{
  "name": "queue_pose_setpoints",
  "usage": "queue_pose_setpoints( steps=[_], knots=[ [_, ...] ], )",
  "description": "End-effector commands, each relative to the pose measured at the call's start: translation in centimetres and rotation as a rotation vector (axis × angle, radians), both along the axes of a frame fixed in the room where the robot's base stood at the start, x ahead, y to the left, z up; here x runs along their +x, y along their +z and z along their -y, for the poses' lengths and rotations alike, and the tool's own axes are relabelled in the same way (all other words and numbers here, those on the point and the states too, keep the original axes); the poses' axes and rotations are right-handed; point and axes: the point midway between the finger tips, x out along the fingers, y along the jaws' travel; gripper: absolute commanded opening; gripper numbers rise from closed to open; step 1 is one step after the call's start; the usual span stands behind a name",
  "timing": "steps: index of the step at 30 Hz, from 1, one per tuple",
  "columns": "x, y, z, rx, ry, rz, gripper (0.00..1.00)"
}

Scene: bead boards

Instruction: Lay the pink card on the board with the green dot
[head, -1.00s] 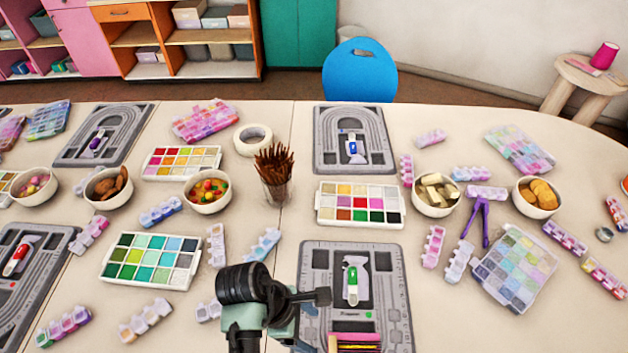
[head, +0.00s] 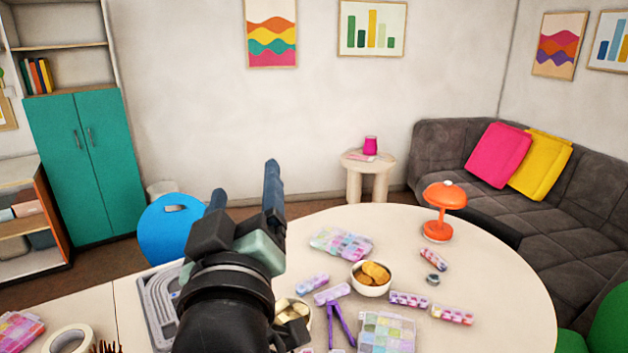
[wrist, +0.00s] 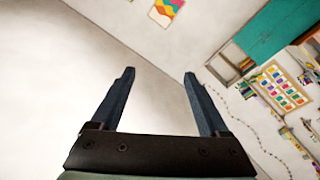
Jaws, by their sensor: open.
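My gripper (head: 244,188) is raised above the table, with its two dark fingers apart, pointing up and away. A small flat pink piece (head: 361,157), which may be the pink card, lies on the small round stool (head: 354,163) by the back wall, beside a pink cup (head: 370,145). A grey bead board (head: 157,297) shows partly behind my arm; I cannot see a green dot on it. No other board is in the head view now.
The pale table (head: 490,250) carries a bowl of cookies (head: 371,279), bead boxes (head: 341,244), an orange lamp (head: 439,228) and purple tweezers (head: 341,325). A blue chair (head: 163,237) stands behind the table. A grey sofa (head: 450,150) is at the right.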

Motion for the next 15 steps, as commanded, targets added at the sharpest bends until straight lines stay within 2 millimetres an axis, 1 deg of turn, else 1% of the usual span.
queue_pose_setpoints(
  steps=[1,2,3,6,9,12,15],
  knots=[
    [-1.6,4.7,1.9,0.109,-0.001,0.130,0.79],
    [-2.7,6.9,2.8,0.170,0.008,0.196,0.79],
    [-4.3,9.6,4.0,0.242,0.021,0.283,0.79],
    [-8.1,14.7,6.1,0.378,0.069,0.458,0.79],
    [-11.0,17.6,7.3,0.458,0.114,0.572,0.79],
    [-12.4,18.8,7.9,0.493,0.137,0.623,0.79],
    [-12.7,19.1,8.0,0.504,0.144,0.635,0.79]
  ],
)
